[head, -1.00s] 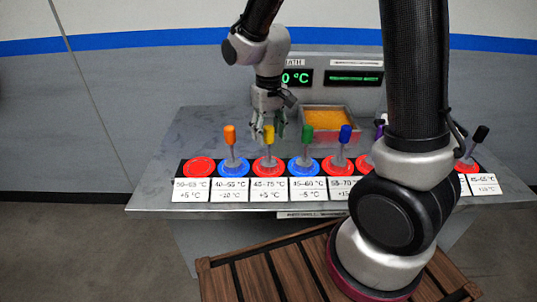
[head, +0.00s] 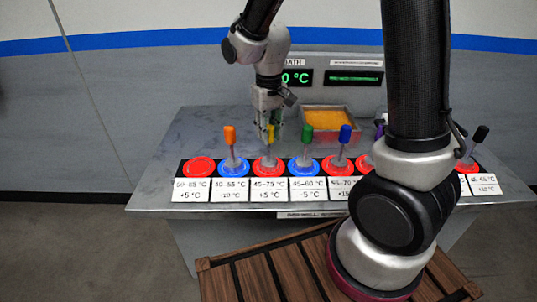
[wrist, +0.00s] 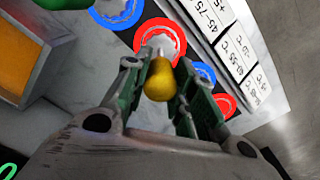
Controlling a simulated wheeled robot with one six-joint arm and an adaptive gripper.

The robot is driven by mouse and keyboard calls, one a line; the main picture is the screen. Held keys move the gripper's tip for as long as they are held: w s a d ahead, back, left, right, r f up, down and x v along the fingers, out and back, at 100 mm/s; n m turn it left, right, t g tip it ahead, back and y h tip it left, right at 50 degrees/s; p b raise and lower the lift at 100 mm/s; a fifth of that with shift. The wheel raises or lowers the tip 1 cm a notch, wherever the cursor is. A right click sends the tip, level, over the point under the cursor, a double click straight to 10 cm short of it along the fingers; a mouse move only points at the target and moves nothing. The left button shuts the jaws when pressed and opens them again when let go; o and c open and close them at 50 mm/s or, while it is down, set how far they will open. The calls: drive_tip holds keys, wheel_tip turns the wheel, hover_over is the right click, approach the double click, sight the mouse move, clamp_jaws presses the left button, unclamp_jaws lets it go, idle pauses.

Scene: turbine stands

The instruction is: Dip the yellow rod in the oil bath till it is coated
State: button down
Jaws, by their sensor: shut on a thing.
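The yellow rod (head: 269,134) stands upright at its red ring (head: 268,166), above the label reading 45–75 °C. My gripper (head: 269,122) is around its yellow top from above. In the wrist view my gripper (wrist: 165,85) has its green-lined fingers on both sides of the yellow knob (wrist: 159,80), shut on it. The rod's lower end is still at the red ring. A corner of the bath (wrist: 15,58) shows at the wrist view's left.
An orange rod (head: 229,136) stands just left, and green (head: 306,135) and blue (head: 345,134) rods stand to the right. A black rod (head: 480,135) is at the far right. My arm hides part of the row. A display panel (head: 330,77) stands behind the bath. The leftmost red ring (head: 199,166) is empty.

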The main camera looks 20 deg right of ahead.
drive_tip(key=shift+r, duration=0.6)
drive_tip(key=shift+r, duration=0.8)
